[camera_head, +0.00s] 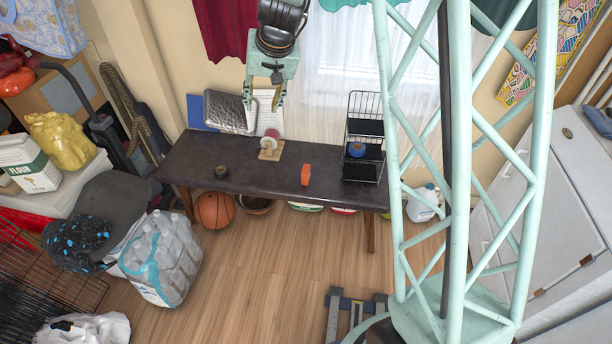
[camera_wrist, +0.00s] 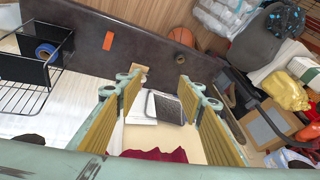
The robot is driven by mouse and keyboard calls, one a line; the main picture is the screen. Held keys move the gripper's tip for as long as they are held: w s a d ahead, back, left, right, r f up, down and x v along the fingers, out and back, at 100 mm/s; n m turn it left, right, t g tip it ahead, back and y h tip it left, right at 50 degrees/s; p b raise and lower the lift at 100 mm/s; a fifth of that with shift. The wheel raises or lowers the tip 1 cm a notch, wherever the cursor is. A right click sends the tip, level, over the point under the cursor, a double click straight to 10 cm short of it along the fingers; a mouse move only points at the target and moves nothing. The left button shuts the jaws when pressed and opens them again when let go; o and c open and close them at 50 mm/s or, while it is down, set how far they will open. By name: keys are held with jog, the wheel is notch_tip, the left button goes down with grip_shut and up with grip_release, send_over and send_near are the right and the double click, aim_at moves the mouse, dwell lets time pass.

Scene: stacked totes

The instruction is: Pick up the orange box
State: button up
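The orange box (camera_head: 306,174) is small and stands on the dark table (camera_head: 240,176), right of the middle in the head view. In the wrist view, the orange box (camera_wrist: 108,41) shows at the upper left on the dark tabletop. My gripper (camera_head: 265,98) hangs above the back edge of the table, up and left of the box. In the wrist view, my gripper (camera_wrist: 158,86) has its two yellow-padded fingers wide apart, with nothing held between them. The box is clear of the fingers and fully visible.
A black wire rack (camera_head: 364,130) holding a blue roll stands right of the box. A wooden holder (camera_head: 270,152) and a dark roll (camera_head: 221,172) sit left of it. A metal tray (camera_head: 231,112) leans behind the table. Bare tabletop surrounds the box.

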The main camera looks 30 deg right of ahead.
jog(key=w+d+f+m+h, duration=0.1)
jog(key=w+d+f, duration=0.3)
jog(key=f, duration=0.4)
jog(key=w+d+f+m, duration=0.1)
jog(key=w+d+f, duration=0.3)
jog(key=f, duration=0.5)
jog(key=m+g+h+p, duration=0.2)
send_near(306, 170)
jog(key=shift+s+a, duration=0.25)
jog(key=shift+a, duration=0.1)
jog(key=shift+t, duration=0.3)
jog(key=shift+b+x, duration=1.15)
jog(key=shift+x, duration=3.15)
jog(key=shift+s+d, duration=0.1)
jog(key=shift+d, duration=0.05)
jog(key=shift+b+x, duration=0.9)
jog(key=shift+x, duration=1.7)
jog(key=shift+s, duration=0.1)
